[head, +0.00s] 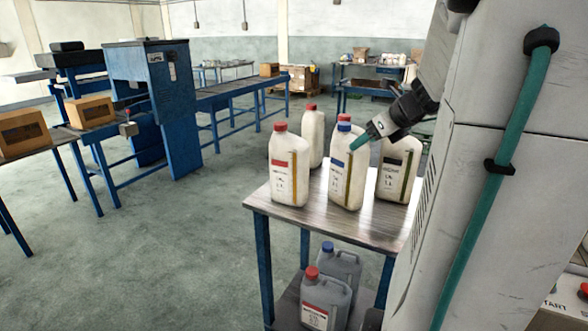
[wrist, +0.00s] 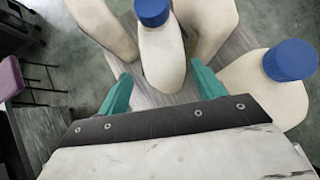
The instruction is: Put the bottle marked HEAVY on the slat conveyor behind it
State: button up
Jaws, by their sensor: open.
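Several white jugs stand on a metal-topped table (head: 262,203). A red-label jug (head: 290,168) is at the left, a blue-label jug (head: 349,172) with a blue cap in the middle, and a dark-label jug (head: 398,170) at the right, its top hidden by my gripper. The word HEAVY is not legible on any label. My gripper (head: 362,140) is open, its teal fingers at the upper part of the blue-label jug. In the wrist view, a blue-capped jug (wrist: 162,52) shows between and beyond the open fingertips (wrist: 160,85); contact cannot be told. A long blue-framed conveyor (head: 235,92) runs behind the table.
Another blue-capped jug (wrist: 268,88) is close right of the fingers in the wrist view. A red-capped white jug (head: 313,137) stands behind. Grey jugs (head: 326,299) sit on the lower shelf. Cardboard boxes (head: 91,112) lie on the conveyor line. Open floor lies left of the table.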

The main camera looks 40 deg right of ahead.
aim_at(348, 166)
jog(key=shift+w+d+f, duration=0.15)
jog(key=shift+w+d, duration=0.15)
jog(key=shift+w, duration=0.15)
jog(key=x, duration=0.7)
jog(key=shift+f, duration=0.25)
jog(key=shift+w, duration=0.1)
jog(key=shift+r, duration=0.1)
grip_shut()
